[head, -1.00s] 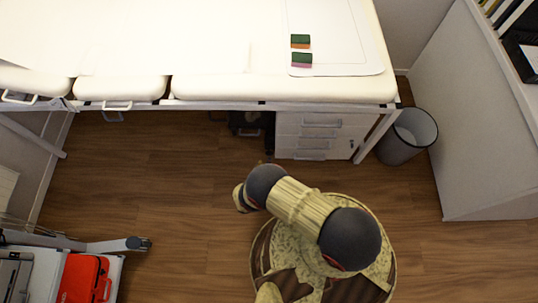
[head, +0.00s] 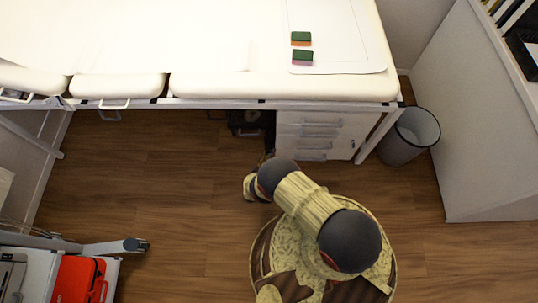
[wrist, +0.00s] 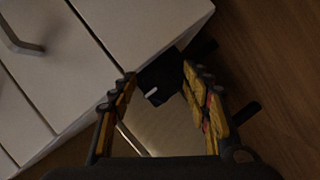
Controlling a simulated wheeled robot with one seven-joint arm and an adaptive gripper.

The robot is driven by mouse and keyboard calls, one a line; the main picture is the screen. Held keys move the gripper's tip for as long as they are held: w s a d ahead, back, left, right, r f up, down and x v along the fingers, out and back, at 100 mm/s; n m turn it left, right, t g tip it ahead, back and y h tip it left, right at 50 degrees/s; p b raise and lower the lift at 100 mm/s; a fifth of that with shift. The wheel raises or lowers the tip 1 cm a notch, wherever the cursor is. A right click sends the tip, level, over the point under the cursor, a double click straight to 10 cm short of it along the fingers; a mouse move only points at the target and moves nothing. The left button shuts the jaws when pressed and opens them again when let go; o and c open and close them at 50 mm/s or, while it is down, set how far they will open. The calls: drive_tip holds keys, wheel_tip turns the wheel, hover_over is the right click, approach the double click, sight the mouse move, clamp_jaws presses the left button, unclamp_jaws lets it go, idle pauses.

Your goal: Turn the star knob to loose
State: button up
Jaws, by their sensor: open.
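A black knob-like part (wrist: 158,86) with a small white mark shows in the wrist view between the fingers of my gripper (wrist: 158,72). It is probably the star knob, but its outline is dark and its lobes are not clear. My gripper is open, with one yellow-and-black finger on each side of the part. I cannot tell whether either finger touches it. In the head view my arm hides most of the gripper, and the knob cannot be made out there.
White drawers (head: 318,135) stand under the padded couch (head: 280,88), and their fronts fill the wrist view's left side. Dark bars stick out near the right finger. A grey bin (head: 408,137) stands right of the drawers. A red case (head: 78,280) lies lower left. Wooden floor (head: 150,185) is open at left.

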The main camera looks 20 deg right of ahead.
drive_tip(key=shift+c, duration=0.9)
drive_tip(key=c, duration=1)
drive_tip(key=shift+n+h, duration=0.7)
drive_tip(key=shift+n, duration=0.4)
drive_tip(key=o, duration=1.2)
drive_tip(key=v, duration=1.2)
drive_tip(key=shift+s+f, duration=0.1)
drive_tip(key=shift+f, duration=0.05)
